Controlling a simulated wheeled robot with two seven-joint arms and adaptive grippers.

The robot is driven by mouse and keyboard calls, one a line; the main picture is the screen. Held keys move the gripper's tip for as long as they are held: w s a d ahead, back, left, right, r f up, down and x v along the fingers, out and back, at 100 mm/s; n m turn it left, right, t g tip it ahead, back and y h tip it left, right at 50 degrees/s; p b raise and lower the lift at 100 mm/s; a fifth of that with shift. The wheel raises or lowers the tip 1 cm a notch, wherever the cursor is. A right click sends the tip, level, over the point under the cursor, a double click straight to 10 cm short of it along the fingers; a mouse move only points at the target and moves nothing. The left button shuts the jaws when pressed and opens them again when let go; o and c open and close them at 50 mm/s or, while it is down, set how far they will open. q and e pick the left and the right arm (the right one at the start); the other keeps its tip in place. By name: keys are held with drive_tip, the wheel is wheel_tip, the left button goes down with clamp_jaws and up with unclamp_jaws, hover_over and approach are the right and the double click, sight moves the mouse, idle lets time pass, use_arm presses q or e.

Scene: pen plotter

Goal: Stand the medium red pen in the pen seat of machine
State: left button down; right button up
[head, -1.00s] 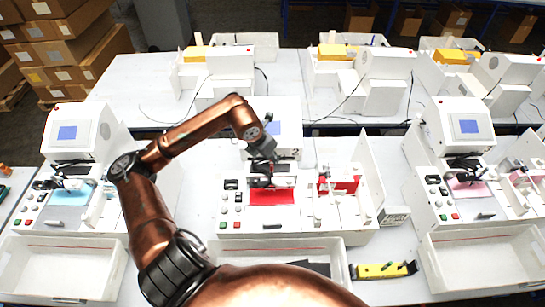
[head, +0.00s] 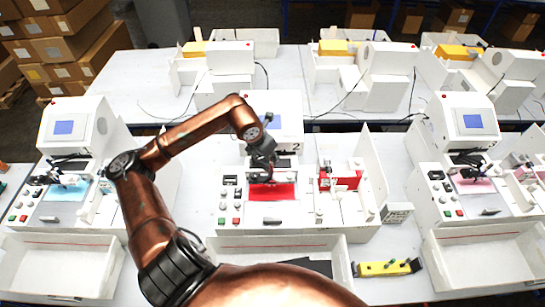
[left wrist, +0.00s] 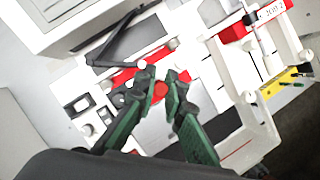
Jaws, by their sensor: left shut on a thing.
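My left gripper (head: 262,178) is over the red drawing bed (head: 272,192) of the middle machine (head: 285,120), marked 2. In the left wrist view its two green-and-black fingers (left wrist: 158,84) come close together around a small round red end (left wrist: 160,90), which appears to be the red pen. Most of the pen is hidden, and its size and tilt cannot be told. The pen seat is not clearly seen; the gripper covers the carriage area. My right gripper is not in view.
A red block (head: 346,181) stands right of the bed beside a white side wall (head: 371,170). Buttons (head: 230,205) lie left of the bed. An open white tray (head: 340,258) is in front, with a yellow holder (head: 385,268) at its right. Similar machines (head: 465,130) stand either side.

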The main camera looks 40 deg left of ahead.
sight(272, 170)
use_arm(q)
drive_tip(key=shift+b, duration=0.4)
drive_tip(key=shift+b, duration=0.5)
idle(1.0)
idle(0.4)
drive_tip(key=shift+f+b, duration=0.85)
drive_tip(key=shift+b, duration=0.1)
drive_tip(key=shift+f+b, duration=3)
drive_tip(key=shift+f, duration=0.35)
drive_tip(key=c, duration=1.9)
unclamp_jaws()
drive_tip(key=shift+c, duration=0.2)
